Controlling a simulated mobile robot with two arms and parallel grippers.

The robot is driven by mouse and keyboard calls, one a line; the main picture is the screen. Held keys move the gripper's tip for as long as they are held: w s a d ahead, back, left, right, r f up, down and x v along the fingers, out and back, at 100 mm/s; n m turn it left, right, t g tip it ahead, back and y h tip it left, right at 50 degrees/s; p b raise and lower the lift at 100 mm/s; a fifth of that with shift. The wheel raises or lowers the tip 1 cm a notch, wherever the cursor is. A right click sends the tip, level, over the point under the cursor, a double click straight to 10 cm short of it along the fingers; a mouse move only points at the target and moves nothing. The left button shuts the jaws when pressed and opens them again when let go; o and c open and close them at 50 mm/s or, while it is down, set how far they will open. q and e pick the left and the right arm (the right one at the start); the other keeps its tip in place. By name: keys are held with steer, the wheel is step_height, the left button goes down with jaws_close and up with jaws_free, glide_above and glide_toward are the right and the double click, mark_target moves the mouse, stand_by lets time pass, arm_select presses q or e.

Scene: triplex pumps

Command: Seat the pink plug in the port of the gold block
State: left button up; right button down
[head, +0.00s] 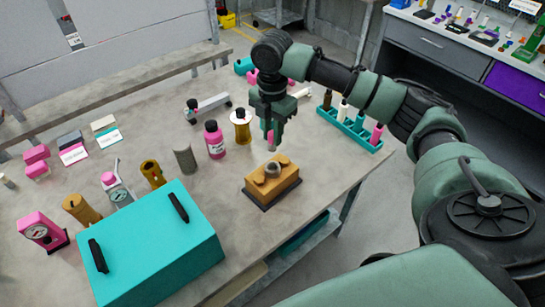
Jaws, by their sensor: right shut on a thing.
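The gold block (285,189) sits on a dark base near the front edge of the table, right of the teal case. A round grey port (273,170) shows on its top, with lower round gold parts beside it. My right gripper (271,139) points down above and behind the block. It is shut on the pink plug (271,131), which shows between the fingers, mostly covered by them. The plug appears upright and apart from the block. My left gripper is not in view.
A teal case (160,250) with black handles fills the front left. A teal rack (352,130) of bottles stands at right. Table around the block is clear.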

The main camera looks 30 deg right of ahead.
mark_target(272, 148)
step_height(272, 148, down, 6)
steer(key=shift+r+p, duration=0.2)
steer(key=shift+p, duration=0.15)
steer(key=shift+f+p, duration=0.35)
steer(key=shift+f, duration=1.9)
steer(key=shift+f, duration=0.15)
steer(key=c, duration=1.3)
jaws_free()
steer(key=shift+o, duration=0.2)
step_height(272, 148, up, 12)
steer(key=b, duration=0.2)
steer(key=shift+r+b, duration=0.2)
steer(key=shift+b, duration=0.2)
